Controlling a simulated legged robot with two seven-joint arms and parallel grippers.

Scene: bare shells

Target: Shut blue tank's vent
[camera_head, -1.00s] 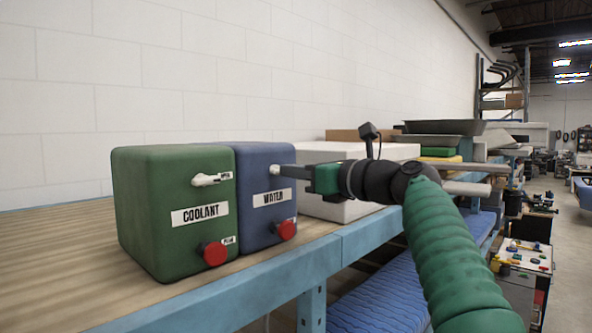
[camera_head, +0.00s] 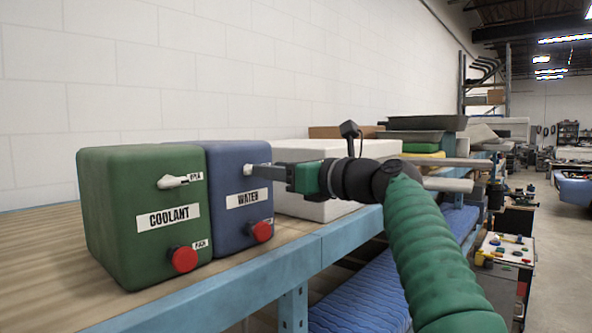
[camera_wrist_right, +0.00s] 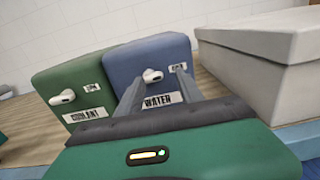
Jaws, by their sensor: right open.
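The blue tank (camera_head: 226,162) labelled WATER stands on the bench, touching the green COOLANT tank on its left. Its white vent handle (camera_head: 249,170) is high on the front face, close to my right gripper's tips; it also shows in the right wrist view (camera_wrist_right: 152,76). A red knob (camera_head: 262,231) is low on the same face. My right gripper (camera_head: 262,168) is open, its fingers pointing at the blue tank, with the handle seen between and just beyond the fingertips (camera_wrist_right: 155,82). I cannot tell whether they touch it. My left gripper is not in view.
The green tank (camera_head: 110,205) has its own white handle (camera_head: 180,181) and red knob (camera_head: 184,259). A white box (camera_head: 300,206) stands right of the blue tank, behind my right gripper. The bench's blue front edge (camera_head: 350,233) runs below. Bare bench top lies left of the tanks.

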